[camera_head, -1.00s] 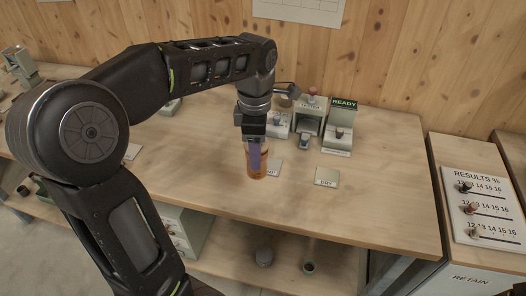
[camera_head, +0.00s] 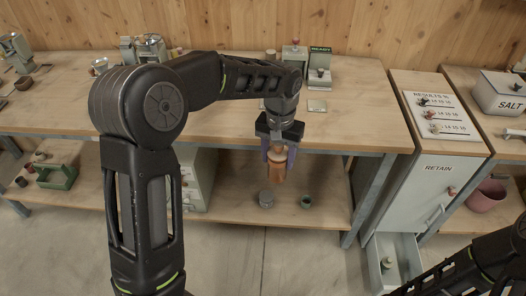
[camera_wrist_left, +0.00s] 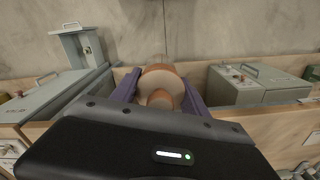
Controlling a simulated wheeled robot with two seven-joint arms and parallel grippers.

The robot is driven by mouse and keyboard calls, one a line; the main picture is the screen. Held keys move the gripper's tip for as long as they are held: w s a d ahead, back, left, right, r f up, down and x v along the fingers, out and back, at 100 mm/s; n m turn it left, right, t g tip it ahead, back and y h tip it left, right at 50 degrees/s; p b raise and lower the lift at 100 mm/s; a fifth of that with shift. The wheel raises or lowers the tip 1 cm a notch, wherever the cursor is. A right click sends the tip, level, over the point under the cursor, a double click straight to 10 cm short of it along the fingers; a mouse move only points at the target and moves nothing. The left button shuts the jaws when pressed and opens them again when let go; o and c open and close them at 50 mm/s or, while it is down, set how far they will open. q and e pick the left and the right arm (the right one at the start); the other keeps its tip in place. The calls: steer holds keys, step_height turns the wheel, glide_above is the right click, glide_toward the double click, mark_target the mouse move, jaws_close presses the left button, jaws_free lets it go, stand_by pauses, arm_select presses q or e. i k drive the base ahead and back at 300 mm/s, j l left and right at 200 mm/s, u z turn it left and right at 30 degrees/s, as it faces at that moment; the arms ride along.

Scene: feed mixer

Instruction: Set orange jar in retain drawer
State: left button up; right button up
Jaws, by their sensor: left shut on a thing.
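The orange jar (camera_head: 277,172) is held upright in the air in front of the workbench edge. My left gripper (camera_head: 279,156) is shut on it, with a purple finger on each side; the jar (camera_wrist_left: 160,78) also shows between the fingers in the left wrist view. A grey drawer (camera_head: 411,254) stands pulled out low in the cabinet marked RETAIN (camera_head: 421,180), to the right of and below the jar. A small dark-topped container (camera_head: 387,263) stands in it. The near part of the drawer is hidden by my right arm and the frame edge. My right gripper is out of view.
A table leg (camera_head: 365,200) stands between jar and drawer. A pink bucket (camera_head: 486,196) is right of the cabinet.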

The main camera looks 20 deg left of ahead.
mark_target(399, 271)
steer(key=i+l+z, duration=0.1)
steer(key=l, duration=0.35)
steer(key=i+l+z, duration=0.1)
steer(key=i+l, duration=0.15)
steer(key=l, duration=0.2)
steer(key=i+l+z, duration=0.1)
steer(key=l, duration=0.35)
steer(key=i+l+z, duration=0.1)
steer(key=i+l, duration=0.2)
steer(key=l, duration=0.15)
steer(key=i+l+z, duration=0.1)
steer(key=l, duration=0.3)
steer(key=i+l+z, duration=0.1)
steer(key=i+l, duration=0.25)
